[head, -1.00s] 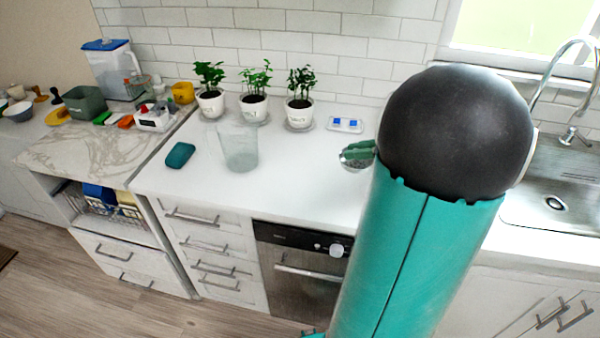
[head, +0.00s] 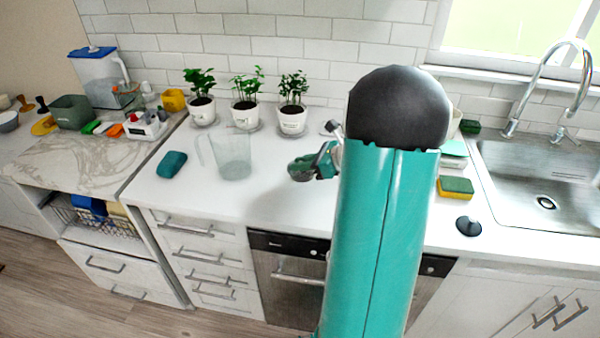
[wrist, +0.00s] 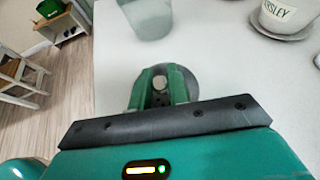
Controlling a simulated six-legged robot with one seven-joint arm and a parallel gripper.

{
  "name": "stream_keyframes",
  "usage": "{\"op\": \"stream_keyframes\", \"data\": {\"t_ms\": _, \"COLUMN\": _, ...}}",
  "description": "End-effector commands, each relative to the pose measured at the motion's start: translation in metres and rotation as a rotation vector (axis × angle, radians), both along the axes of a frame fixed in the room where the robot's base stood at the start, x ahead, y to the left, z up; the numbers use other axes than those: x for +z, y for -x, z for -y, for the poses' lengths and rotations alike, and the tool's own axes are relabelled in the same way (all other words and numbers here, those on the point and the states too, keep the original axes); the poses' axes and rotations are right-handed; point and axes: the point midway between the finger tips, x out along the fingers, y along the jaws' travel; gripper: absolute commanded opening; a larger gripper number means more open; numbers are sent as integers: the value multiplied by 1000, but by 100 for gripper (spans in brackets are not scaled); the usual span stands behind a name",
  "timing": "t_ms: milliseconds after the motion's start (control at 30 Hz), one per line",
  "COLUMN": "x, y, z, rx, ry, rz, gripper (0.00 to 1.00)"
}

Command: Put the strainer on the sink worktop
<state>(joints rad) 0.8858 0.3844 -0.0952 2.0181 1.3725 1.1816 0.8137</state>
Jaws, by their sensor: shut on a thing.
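The strainer (head: 300,174) is a small, round, dark grey bowl over the white worktop in the head view. My gripper (head: 327,160) is at its right side, shut on it. In the wrist view the strainer (wrist: 188,84) shows as a grey disc beyond and partly behind the green fingers of my gripper (wrist: 162,78). Its handle is hidden at the fingers. I cannot tell its exact height above the surface. The sink worktop (head: 500,243) is the white surface around the steel sink (head: 545,190) at the right; my arm hides part of the counter before it.
A clear pitcher (head: 232,158) stands just left of the strainer, with a teal case (head: 172,164) farther left. Several potted plants (head: 246,112) line the wall. A sponge (head: 455,187) and a black stopper (head: 468,226) lie left of the sink. The worktop's front middle is clear.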

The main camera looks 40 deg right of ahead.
Motion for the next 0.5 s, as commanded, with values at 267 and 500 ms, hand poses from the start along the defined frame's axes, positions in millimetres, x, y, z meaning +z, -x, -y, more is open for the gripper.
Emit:
{"op": "stream_keyframes", "data": {"t_ms": 267, "x": -34, "y": -9, "z": -2, "rx": -1, "ry": -3, "rz": -3, "gripper": 0}}
{"op": "stream_keyframes", "data": {"t_ms": 500, "x": -40, "y": -9, "z": -2, "rx": 0, "ry": 0, "rz": 0, "gripper": 0}}
